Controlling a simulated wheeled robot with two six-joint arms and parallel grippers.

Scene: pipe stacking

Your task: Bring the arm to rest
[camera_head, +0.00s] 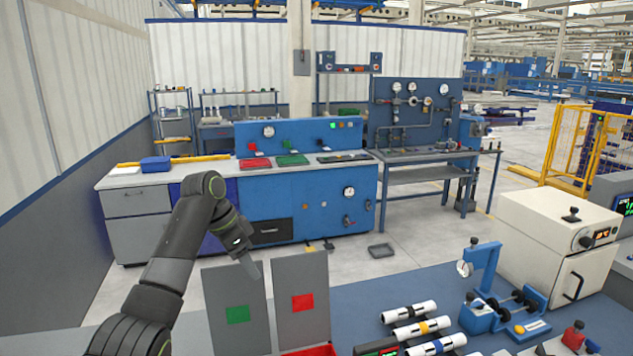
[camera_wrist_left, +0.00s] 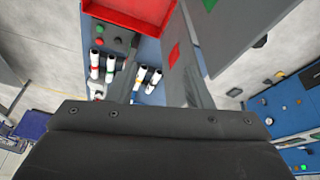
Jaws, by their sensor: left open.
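My left arm rises from the lower left of the head view and bends down, with its left gripper (camera_head: 252,266) beside the tops of two grey upright panels. In the left wrist view the two fingers of the left gripper (camera_wrist_left: 162,78) stand apart with nothing held between them. One panel has a green square (camera_head: 237,314), the other a red square (camera_head: 302,302). My right gripper is not in view.
A red tray (camera_wrist_left: 140,14) lies near the panels. A blue clamp device (camera_head: 487,285) and a cream oven-like box (camera_head: 545,245) stand at the table's right. A blue workbench (camera_head: 300,207) with gauges stands beyond open floor.

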